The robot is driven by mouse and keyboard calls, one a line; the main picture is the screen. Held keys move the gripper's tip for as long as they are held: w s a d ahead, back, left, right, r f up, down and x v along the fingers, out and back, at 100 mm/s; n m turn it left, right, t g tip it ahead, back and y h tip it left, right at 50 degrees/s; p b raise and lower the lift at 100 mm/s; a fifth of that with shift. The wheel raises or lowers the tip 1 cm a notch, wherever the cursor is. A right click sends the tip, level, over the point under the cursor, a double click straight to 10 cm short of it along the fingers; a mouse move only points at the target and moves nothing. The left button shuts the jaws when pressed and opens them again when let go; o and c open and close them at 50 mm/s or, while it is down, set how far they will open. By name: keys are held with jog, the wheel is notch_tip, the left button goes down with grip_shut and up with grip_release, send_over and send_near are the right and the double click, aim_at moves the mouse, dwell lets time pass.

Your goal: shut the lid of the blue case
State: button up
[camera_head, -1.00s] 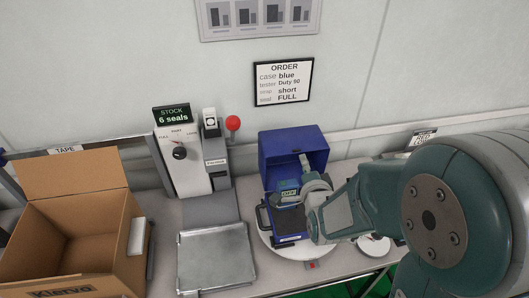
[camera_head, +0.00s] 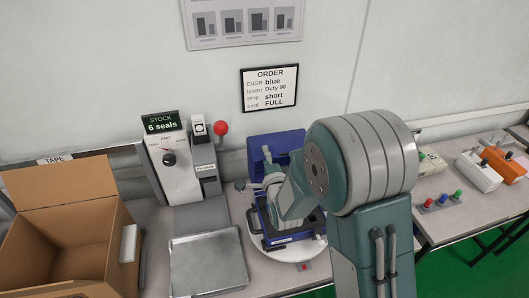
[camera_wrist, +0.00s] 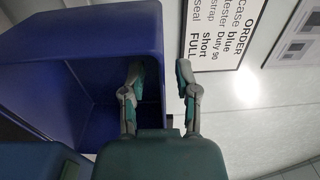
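The blue case (camera_head: 282,238) sits on a round white plate (camera_head: 307,252), mostly hidden by my arm. Its lid (camera_head: 272,142) stands open and upright at the back. In the wrist view the hollow lid (camera_wrist: 112,35) fills the left side. My gripper (camera_wrist: 160,70) is open, with one finger in front of the lid's hollow and the other outside its side edge. The lid's edge lies between the fingers; I cannot tell whether they touch it. In the head view the gripper (camera_head: 268,165) is at the lid's front, partly hidden. What lies in the case is hidden.
A dial machine with a red ball lever (camera_head: 220,128) stands left of the case. A metal tray (camera_head: 207,264) lies in front of it. An open cardboard box (camera_head: 65,245) is far left. Testers (camera_head: 478,171) and coloured buttons (camera_head: 442,201) lie right.

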jog(key=shift+x, duration=0.8)
grip_shut()
